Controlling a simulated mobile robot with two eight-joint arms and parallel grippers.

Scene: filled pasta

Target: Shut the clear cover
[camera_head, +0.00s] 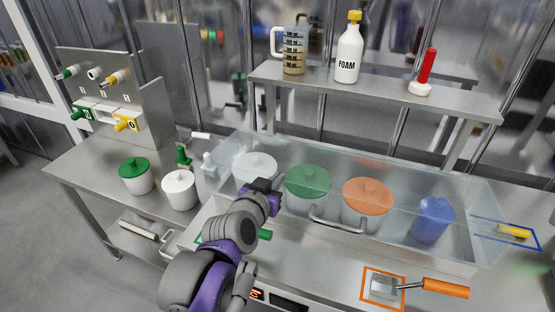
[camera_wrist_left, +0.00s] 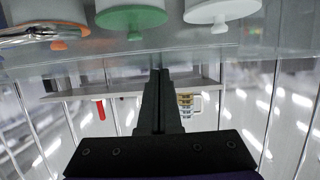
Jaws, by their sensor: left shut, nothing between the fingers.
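The clear cover (camera_head: 400,186) is a see-through box-like lid with a metal bar handle (camera_head: 337,222) at its front. It spans tubs with white (camera_head: 255,166), green (camera_head: 308,182) and orange (camera_head: 368,196) lids and a blue container (camera_head: 433,219). I cannot tell whether it sits fully down. My left gripper (camera_head: 270,188) is shut and empty, left of the handle and in front of the white and green tubs in the head view. In the left wrist view its fingers (camera_wrist_left: 160,85) are together, and the handle (camera_wrist_left: 40,35) shows at upper left. My right gripper is not in view.
A raised shelf (camera_head: 385,91) behind holds a jug (camera_head: 294,50), a foam bottle (camera_head: 348,54) and a red-handled tool (camera_head: 426,75). An orange-handled scraper (camera_head: 440,288) lies at front right. Green-lidded (camera_head: 136,176) and white (camera_head: 180,190) tubs stand at left.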

